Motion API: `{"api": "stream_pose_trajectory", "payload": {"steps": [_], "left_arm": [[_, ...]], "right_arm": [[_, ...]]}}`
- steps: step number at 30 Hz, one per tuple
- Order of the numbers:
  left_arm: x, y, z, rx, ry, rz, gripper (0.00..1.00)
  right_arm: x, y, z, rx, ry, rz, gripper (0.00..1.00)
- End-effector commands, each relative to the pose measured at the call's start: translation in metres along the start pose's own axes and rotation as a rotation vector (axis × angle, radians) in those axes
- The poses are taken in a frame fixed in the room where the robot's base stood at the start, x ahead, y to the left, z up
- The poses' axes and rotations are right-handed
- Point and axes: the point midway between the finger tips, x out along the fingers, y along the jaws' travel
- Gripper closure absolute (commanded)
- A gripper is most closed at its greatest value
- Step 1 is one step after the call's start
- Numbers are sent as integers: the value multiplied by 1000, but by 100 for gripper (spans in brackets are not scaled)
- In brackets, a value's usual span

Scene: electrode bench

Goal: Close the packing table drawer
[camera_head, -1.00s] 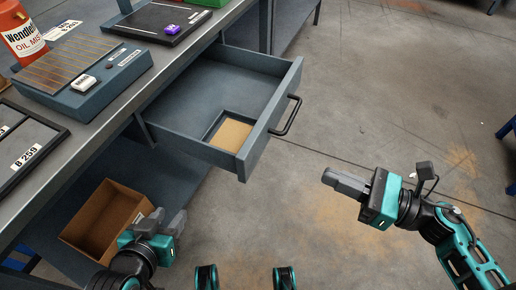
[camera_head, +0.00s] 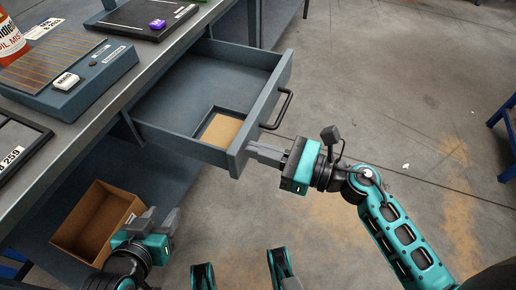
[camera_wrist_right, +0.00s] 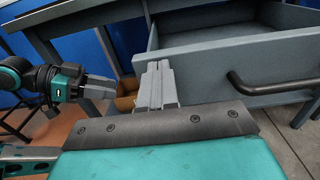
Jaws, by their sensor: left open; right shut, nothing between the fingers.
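The packing table drawer (camera_head: 206,137) is pulled well out from under the worktop, its front facing right in the head view. A black bar handle (camera_head: 282,110) is on its front; the handle also shows in the right wrist view (camera_wrist_right: 270,88). My right gripper (camera_head: 250,150) is shut and empty, its tips at the near end of the drawer front; I cannot tell whether they touch. In the right wrist view its fingers (camera_wrist_right: 157,85) point at the drawer front (camera_wrist_right: 215,68), left of the handle. My left gripper (camera_head: 163,222) is open and empty, low beside a cardboard box.
A small tray with a tan bottom (camera_head: 221,130) lies in the drawer. The cardboard box (camera_head: 98,222) is on the lower shelf. The worktop (camera_head: 100,125) holds a grey device (camera_head: 88,92), a dark tray and a red bottle.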

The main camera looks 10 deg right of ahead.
Motion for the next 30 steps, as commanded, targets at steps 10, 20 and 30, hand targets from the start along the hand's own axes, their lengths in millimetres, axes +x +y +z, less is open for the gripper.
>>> {"api": "stream_pose_trajectory", "payload": {"steps": [10, 20, 30], "left_arm": [[0, -1, 1, -1, -1, -2, 57], [0, -1, 0, -1, -1, -2, 57], [0, 0, -1, -2, 2, -1, 57]], "right_arm": [[5, 0, 0, 1, 1, 1, 100], [18, 0, 1, 0, -1, 1, 100], [85, 0, 1, -2, -3, 3, 100]]}}
